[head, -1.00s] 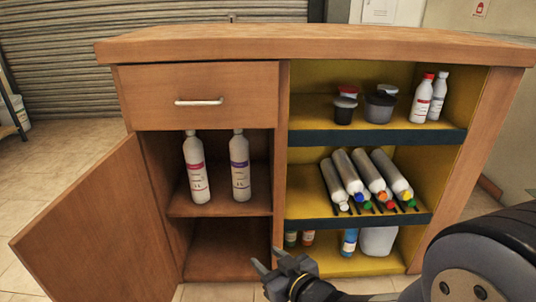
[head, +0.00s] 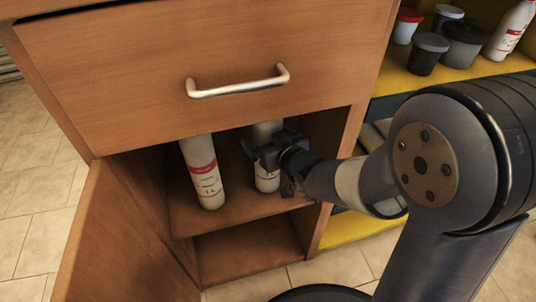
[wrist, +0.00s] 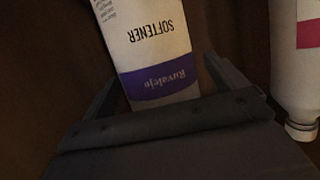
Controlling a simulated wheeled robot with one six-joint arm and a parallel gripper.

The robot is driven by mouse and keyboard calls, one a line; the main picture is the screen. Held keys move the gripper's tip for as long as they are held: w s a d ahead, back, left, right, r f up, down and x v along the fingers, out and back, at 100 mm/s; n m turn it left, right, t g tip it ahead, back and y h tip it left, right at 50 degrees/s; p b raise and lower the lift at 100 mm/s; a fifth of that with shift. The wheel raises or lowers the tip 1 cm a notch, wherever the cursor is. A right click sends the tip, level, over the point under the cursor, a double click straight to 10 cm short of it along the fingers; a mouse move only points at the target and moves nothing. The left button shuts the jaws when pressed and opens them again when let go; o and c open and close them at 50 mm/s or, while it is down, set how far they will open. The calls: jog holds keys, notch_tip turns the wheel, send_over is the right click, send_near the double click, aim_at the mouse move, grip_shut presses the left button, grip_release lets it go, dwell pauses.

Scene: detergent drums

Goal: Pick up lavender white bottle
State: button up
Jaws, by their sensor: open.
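The lavender white bottle (head: 266,176) stands upright on the cupboard shelf behind the open door, partly hidden by my gripper in the head view. In the wrist view the same bottle (wrist: 148,45) shows a purple band and the word "SOFTENER". My gripper (head: 258,152) is at the bottle. In the wrist view my gripper (wrist: 155,82) is open, with one finger on each side of the bottle. I cannot tell whether the fingers touch it.
A white bottle with a red band (head: 202,172) stands close to the left; it also shows at the right of the wrist view (wrist: 297,65). A closed drawer (head: 200,75) is above. The open door (head: 125,245) is at left. Tubs (head: 462,45) stand on the yellow shelf.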

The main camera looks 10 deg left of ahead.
jog(key=shift+w, duration=0.1)
grip_shut()
jog(key=shift+a+r, duration=0.1)
dwell(1.1)
